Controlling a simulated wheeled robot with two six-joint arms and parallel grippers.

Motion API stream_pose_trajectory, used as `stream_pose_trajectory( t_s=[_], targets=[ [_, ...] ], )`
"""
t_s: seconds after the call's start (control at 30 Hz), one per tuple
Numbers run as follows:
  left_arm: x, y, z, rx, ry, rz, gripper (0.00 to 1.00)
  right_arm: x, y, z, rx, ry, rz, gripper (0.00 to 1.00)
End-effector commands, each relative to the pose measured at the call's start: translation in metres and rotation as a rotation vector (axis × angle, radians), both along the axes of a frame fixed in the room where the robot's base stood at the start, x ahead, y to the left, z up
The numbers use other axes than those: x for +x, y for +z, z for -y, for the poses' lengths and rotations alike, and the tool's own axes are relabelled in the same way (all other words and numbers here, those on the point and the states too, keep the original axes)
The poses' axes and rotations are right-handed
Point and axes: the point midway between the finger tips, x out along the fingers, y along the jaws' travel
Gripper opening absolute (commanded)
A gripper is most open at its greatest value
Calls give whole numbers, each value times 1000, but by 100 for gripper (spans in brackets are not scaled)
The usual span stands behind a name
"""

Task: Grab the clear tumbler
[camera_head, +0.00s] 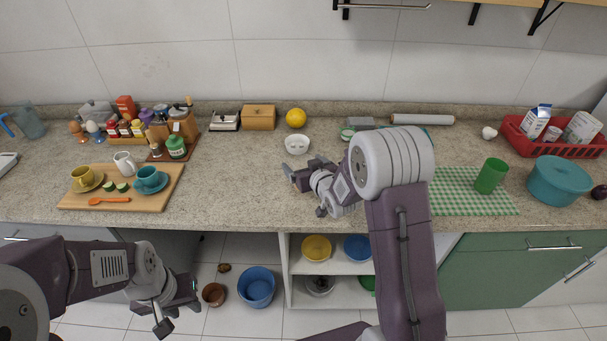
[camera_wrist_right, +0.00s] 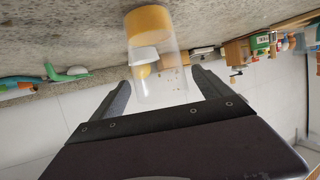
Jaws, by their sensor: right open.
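The clear tumbler (camera_wrist_right: 160,85) is a see-through cylinder with an orange-yellow band at its counter end. In the right wrist view, which looks upside down, its clear part lies between the two fingers of my right gripper (camera_wrist_right: 165,92). The fingers are open, with gaps on both sides of the tumbler. In the head view my right gripper (camera_head: 299,175) is low over the counter; I cannot make out the tumbler there. My left gripper (camera_head: 180,305) hangs in front of the counter, away from the tumbler; its jaw opening is unclear.
A white bowl (camera_head: 297,145) and a yellow fruit (camera_head: 296,118) stand behind my right gripper. A wooden board (camera_head: 150,197) with cups is to the left. A green cup (camera_head: 490,176) stands on a checked cloth (camera_head: 455,196) to the right. Counter left of the gripper is clear.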

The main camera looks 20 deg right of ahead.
Motion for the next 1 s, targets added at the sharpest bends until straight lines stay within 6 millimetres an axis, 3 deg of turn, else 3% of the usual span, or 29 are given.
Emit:
stream_pose_trajectory(
  t_s=[0.13, 0.4, 0.6, 0.67, 1.0],
  targets=[
    [0, 4, 0, 0, 0, 0, 35, 22, -7, -4, 0, 0, 0, 88],
    [0, 3, 0, 0, 0, 0, 35, 27, -9, -4, 1, 0, 0, 88],
    [0, 3, 0, 0, 0, 0, 35, 27, -9, -4, 1, 0, 0, 33],
    [0, 3, 0, 0, 0, 0, 35, 27, -9, -4, 1, 0, 0, 18],
    [0, 4, 0, 0, 0, 0, 35, 27, -7, -4, 1, 0, 1, 18]
  ],
)
